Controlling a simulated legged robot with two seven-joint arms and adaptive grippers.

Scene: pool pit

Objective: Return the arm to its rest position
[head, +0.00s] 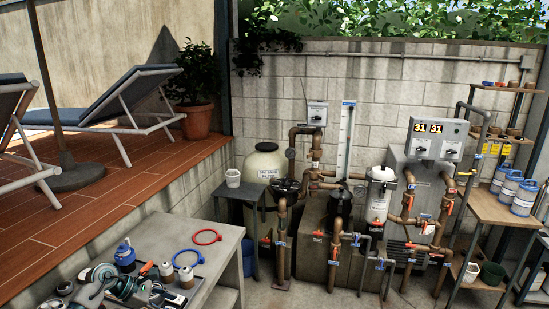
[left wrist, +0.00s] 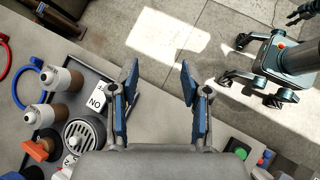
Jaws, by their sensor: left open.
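My left gripper (left wrist: 160,64) shows in the left wrist view with its two blue-padded fingers wide apart and nothing between them. It hangs over the front edge of the grey bench (left wrist: 165,112), with concrete floor beyond the fingertips. In the head view, grey and teal arm parts mix with the items at the bottom left, and I cannot make out the fingers there. A dark gripper-like part (left wrist: 300,13), probably my right gripper, shows at the top right corner of the left wrist view. It is too small and cut off to read its fingers.
A dark tray (left wrist: 133,126) beside the left gripper holds brown-and-white bottles (left wrist: 62,80), a round drain grate (left wrist: 84,134) and a white tag (left wrist: 97,101). Red (head: 206,237) and blue (head: 188,258) rings lie on the bench. Pipework (head: 284,235) stands beyond.

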